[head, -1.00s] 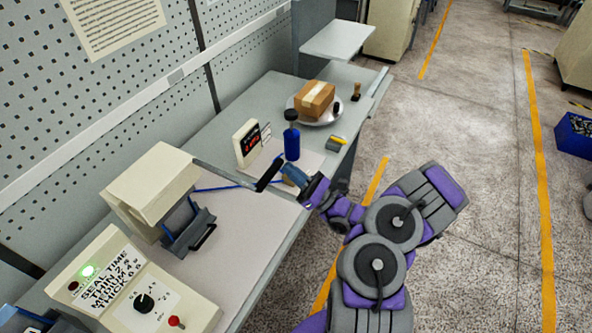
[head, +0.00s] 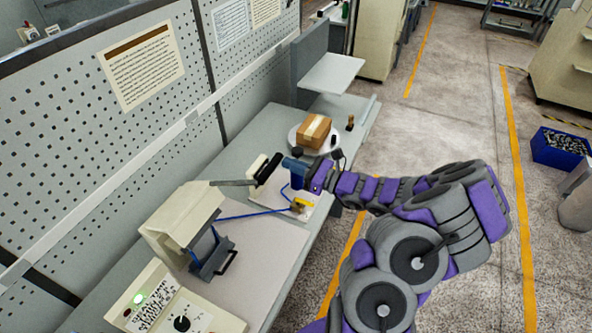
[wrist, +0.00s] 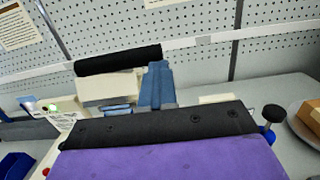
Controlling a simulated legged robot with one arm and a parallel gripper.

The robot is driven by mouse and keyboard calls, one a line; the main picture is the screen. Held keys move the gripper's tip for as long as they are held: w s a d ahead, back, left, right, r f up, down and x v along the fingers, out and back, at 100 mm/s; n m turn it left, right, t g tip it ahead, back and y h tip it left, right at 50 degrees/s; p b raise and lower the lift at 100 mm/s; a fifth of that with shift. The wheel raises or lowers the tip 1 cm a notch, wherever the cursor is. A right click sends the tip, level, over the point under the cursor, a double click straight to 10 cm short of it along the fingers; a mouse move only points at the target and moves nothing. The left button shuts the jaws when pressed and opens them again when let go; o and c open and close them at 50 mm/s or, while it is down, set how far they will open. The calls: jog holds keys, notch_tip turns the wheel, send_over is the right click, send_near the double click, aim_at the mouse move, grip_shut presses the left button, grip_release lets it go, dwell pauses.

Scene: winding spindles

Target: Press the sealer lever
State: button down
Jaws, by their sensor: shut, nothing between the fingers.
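The sealer (head: 172,232) is a cream machine on the bench, with a grey rod (head: 233,183) running right from its top. The rod ends in the black bar handle of the sealer lever (head: 268,168). My gripper (head: 294,165) has blue fingers and is shut and empty, just right of the handle in the head view. In the wrist view, my gripper (wrist: 158,84) points up the picture, and the black handle (wrist: 118,60) lies across, left of the fingertips, with the cream sealer body (wrist: 108,88) behind. I cannot tell whether they touch.
A control box (head: 172,308) with a green lamp stands at the front left. A carton (head: 313,130) sits on a white round plate (head: 296,136) behind my gripper. A yellow-topped item (head: 301,203) lies near the bench edge. A pegboard wall (head: 100,130) bounds the left.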

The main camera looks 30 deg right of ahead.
jog(key=w+r+p, duration=0.1)
jog(key=r+p, duration=0.1)
jog(key=w+a+r+g+h+p, duration=0.1)
jog(key=r, duration=0.2)
jog(key=w+a+r+g+p, duration=0.1)
jog(key=w+r+p, duration=0.1)
jog(key=shift+a+r+p, duration=0.2)
jog(key=shift+r+p, duration=0.1)
jog(key=shift+w+r+h+p, duration=0.1)
jog(key=shift+r+h+p, duration=0.3)
jog(key=shift+r, duration=0.15)
jog(key=shift+a, duration=0.1)
